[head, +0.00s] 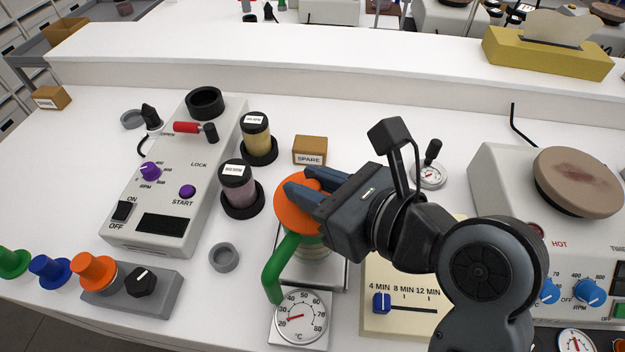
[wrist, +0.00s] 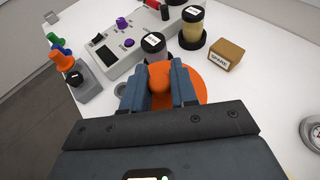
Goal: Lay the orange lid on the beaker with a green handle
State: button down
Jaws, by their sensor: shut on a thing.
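The orange lid (head: 292,204) is a round disc with a raised knob. My gripper (head: 301,190) is shut on the lid's knob; the wrist view shows the orange lid (wrist: 201,86) below and between my two fingers (wrist: 158,88). The lid is over the top of the beaker with a green handle (head: 281,268). The beaker's clear body shows just under the lid, on a plate behind a round dial. Whether the lid touches the rim, I cannot tell. The wrist view hides the beaker.
Two black-capped jars (head: 239,190) stand left of the beaker, near a SPARE block (head: 310,151). A grey ring (head: 224,257) lies to the left front. A LOCK/RPM machine (head: 175,190) stands further left. A timer box (head: 395,322) and a hot plate unit (head: 490,180) are to the right.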

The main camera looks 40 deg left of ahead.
aim_at(313, 186)
jog(key=shift+f, duration=0.6)
jog(key=c, duration=0.8)
grip_release()
jog(key=shift+r+p, duration=0.55)
jog(key=shift+r, duration=2.45)
